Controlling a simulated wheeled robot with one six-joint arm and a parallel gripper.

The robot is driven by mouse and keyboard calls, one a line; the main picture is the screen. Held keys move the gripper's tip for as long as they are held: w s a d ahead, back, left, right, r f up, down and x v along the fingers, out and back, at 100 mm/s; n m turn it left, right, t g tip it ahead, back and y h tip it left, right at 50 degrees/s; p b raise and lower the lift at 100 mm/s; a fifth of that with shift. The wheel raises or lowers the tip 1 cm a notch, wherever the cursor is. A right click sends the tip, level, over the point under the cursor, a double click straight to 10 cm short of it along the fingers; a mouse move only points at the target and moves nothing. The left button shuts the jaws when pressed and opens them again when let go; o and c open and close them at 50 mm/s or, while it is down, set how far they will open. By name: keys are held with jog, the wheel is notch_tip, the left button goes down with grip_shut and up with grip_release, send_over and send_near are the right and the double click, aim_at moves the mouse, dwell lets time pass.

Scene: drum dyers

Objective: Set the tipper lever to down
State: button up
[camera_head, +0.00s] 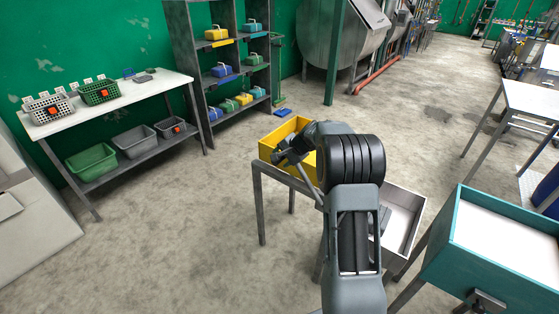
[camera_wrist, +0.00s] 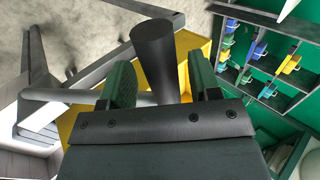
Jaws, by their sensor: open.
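The tipper lever appears to be the dark round-ended bar (camera_wrist: 155,50) in the wrist view. It runs down between my gripper's (camera_wrist: 160,82) two green-padded fingers, which are open with one on each side. A gap shows on both sides, and the bar's lower part is hidden behind the gripper's dark body. In the head view my gripper (camera_head: 287,157) is at the front of the yellow tub (camera_head: 273,143). My arm hides part of this spot, so the lever's angle is hard to tell.
The yellow tub and a white-grey tray (camera_head: 405,215) sit on a grey metal frame (camera_head: 258,205). A teal box (camera_head: 490,275) stands at the right. A white-topped bench (camera_head: 130,100) and a shelf unit (camera_head: 190,75) are at the left. The floor between is clear.

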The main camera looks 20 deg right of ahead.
jog(key=b+v, duration=0.1)
jog(key=v, duration=1)
jog(key=shift+f, duration=0.15)
jog(key=s+a+n+g+h, duration=0.1)
jog(key=s+a+n, duration=0.2)
jog(key=s, duration=0.6)
jog(key=s+a+f+n+g+h, duration=0.1)
jog(key=s+a+n, duration=0.3)
jog(key=s, duration=0.5)
jog(key=s+a+n+h, duration=0.2)
jog(key=s+a+n, duration=0.2)
jog(key=s, duration=0.6)
jog(key=a, duration=0.2)
jog(key=shift+a+f+g, duration=0.4)
